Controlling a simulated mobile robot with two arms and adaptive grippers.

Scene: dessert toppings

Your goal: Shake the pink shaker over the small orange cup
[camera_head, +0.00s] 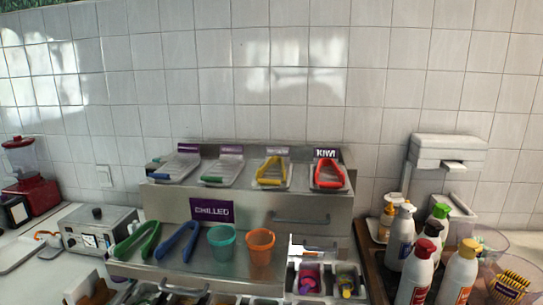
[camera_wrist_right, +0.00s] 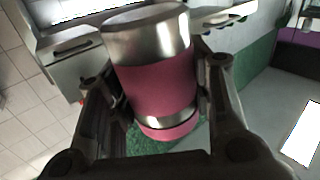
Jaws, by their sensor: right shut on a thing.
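The pink shaker (camera_wrist_right: 155,80) has a pink band and silver metal ends. It fills the middle of the right wrist view, slightly tilted in the picture. My right gripper (camera_wrist_right: 156,72) is shut on it, with one finger on each side. Neither the shaker nor my right gripper shows in the head view. The small orange cup (camera_head: 260,246) stands upright on the metal counter in the head view, right of a teal cup (camera_head: 222,242). I cannot make out the orange cup in the right wrist view. My left gripper is in neither view.
Topping bins (camera_head: 310,280) sit in front. Several bottles (camera_head: 418,268) crowd a dark tray at the right. A red blender (camera_head: 32,185) stands far left.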

